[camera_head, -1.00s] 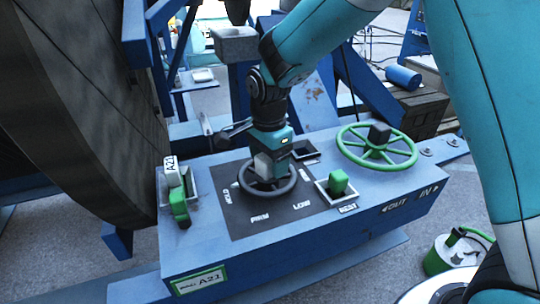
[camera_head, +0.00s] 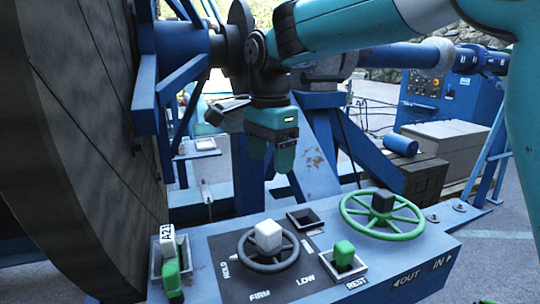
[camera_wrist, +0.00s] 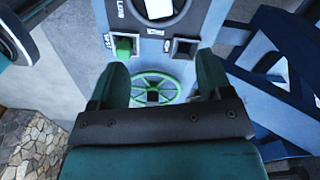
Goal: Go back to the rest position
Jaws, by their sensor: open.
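My gripper (camera_head: 271,153) hangs above the blue control panel (camera_head: 395,262) in the head view, pointing down, open and empty. Its two green fingers also show in the wrist view (camera_wrist: 160,85), spread apart with nothing between them. Below it, the dark dial wheel (camera_head: 268,262) with its light grey square knob (camera_head: 268,235) sits on a black plate marked HOLD, FIRM and LOW. The gripper is clear of the knob, with a gap between them.
A green handwheel (camera_head: 382,222) and green REST lever (camera_head: 344,252) stand on the panel's right side; a green lever tagged A21 (camera_head: 170,268) is at left. The large dark reel (camera_head: 80,150) fills the left. A blue cabinet (camera_head: 440,90) and crates (camera_head: 445,150) stand behind.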

